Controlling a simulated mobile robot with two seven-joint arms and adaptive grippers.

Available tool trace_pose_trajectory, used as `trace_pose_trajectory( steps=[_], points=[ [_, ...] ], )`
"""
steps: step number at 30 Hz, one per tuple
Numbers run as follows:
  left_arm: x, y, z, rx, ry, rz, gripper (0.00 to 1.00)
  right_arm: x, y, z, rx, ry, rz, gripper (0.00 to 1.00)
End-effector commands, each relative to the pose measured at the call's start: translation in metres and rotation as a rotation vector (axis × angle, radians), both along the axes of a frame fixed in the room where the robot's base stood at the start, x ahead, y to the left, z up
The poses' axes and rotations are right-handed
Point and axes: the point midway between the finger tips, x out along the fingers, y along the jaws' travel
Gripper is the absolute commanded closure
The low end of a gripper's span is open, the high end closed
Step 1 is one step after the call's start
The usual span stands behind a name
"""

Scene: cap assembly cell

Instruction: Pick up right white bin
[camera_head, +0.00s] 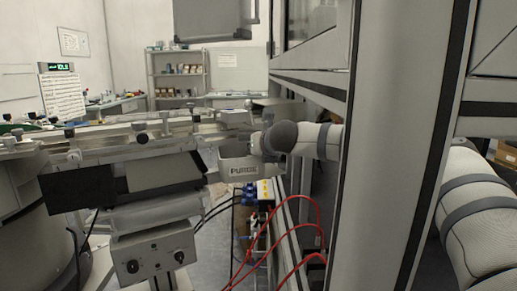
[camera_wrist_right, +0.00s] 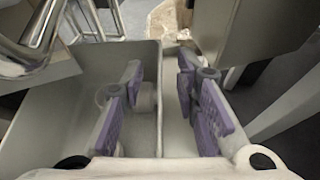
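A pale bin (camera_head: 240,173) labelled "PURGE" sits at the end of the rail machine in the head view, below my right gripper (camera_head: 254,142). In the right wrist view, pale open-topped bin space (camera_wrist_right: 55,112) spreads under my right gripper (camera_wrist_right: 160,98). An upright pale wall (camera_wrist_right: 159,60) runs between its two purple-padded fingers. The fingers are apart, one on each side of this wall. I cannot tell whether they touch it, or whether it belongs to one bin or two. The bin insides I can see look empty. My left gripper is not in view.
A grey pillar (camera_head: 400,150) stands in front of my right arm. Red cables (camera_head: 305,215) and blue-and-yellow fittings (camera_head: 262,192) lie below the bin. Shiny metal tubing (camera_wrist_right: 38,35) is close at the upper left in the wrist view; a grey panel (camera_wrist_right: 235,30) is at upper right.

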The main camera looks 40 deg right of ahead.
Motion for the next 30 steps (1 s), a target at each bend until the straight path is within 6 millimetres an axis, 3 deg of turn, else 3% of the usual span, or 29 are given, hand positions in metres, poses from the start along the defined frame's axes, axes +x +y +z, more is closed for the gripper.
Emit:
trace_pose_trajectory(
  steps=[5, 19, 30],
  points=[
    [0.0, 0.0, 0.0, 0.0, 0.0, 0.0, 1.0, -0.005, 0.003, 0.003, 0.001, -0.001, 0.001, 0.72],
    [0.0, 0.0, 0.0, 0.0, 0.0, 0.0, 1.0, -0.087, 0.043, 0.041, 0.001, -0.003, 0.002, 0.72],
    [0.0, 0.0, 0.0, 0.0, 0.0, 0.0, 1.0, -0.1, 0.05, 0.046, 0.0, -0.001, 0.0, 0.72]
  ],
)
